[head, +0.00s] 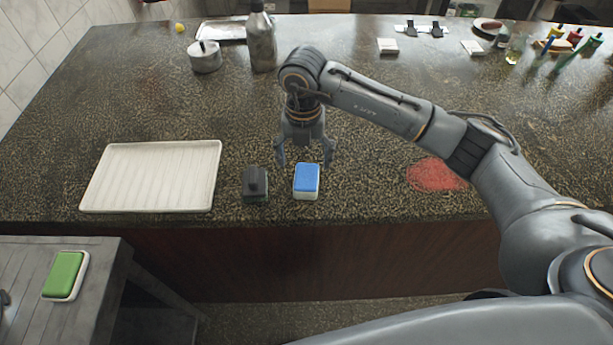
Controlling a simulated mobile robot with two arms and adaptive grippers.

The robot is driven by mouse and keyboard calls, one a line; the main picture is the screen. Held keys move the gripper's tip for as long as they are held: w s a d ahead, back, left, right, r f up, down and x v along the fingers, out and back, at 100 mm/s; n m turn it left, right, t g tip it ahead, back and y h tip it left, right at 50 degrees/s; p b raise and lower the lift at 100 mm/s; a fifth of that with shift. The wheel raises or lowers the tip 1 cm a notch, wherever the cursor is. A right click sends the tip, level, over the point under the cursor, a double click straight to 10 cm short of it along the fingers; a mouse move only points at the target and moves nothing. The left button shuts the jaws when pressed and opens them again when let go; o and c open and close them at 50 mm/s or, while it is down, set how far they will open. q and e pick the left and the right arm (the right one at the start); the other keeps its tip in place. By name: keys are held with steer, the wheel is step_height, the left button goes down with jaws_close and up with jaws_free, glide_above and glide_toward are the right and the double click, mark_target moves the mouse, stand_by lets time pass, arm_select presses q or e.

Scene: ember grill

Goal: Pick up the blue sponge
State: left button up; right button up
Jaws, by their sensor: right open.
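The blue sponge (307,178), blue on top with a white lower layer, lies on the dark speckled counter near its front edge. My right gripper (304,160) points down just behind and above the sponge, its two fingers spread apart, with nothing between them that I can see. I cannot tell exactly how high the fingertips are above the counter. My left gripper is not in view.
A dark block-like object (255,184) sits close to the left of the sponge. A white tray (150,205) lies further left. A green sponge (65,274) lies on the lower grey table (105,262). A red patch (436,174) is on the counter at right.

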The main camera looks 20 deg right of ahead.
mark_target(306, 176)
steer(key=shift+f, duration=0.85)
steer(key=shift+d+f+p, duration=0.1)
steer(key=shift+f+p, duration=0.45)
steer(key=shift+p, duration=0.15)
steer(key=f+p, duration=0.1)
steer(key=f, duration=0.2)
steer(key=shift+d+f+p, duration=0.2)
steer(key=shift+f+p, duration=0.1)
steer(key=shift+p, duration=0.05)
steer(key=shift+f, duration=0.4)
steer(key=shift+c, duration=0.4)
steer(key=c, duration=1)
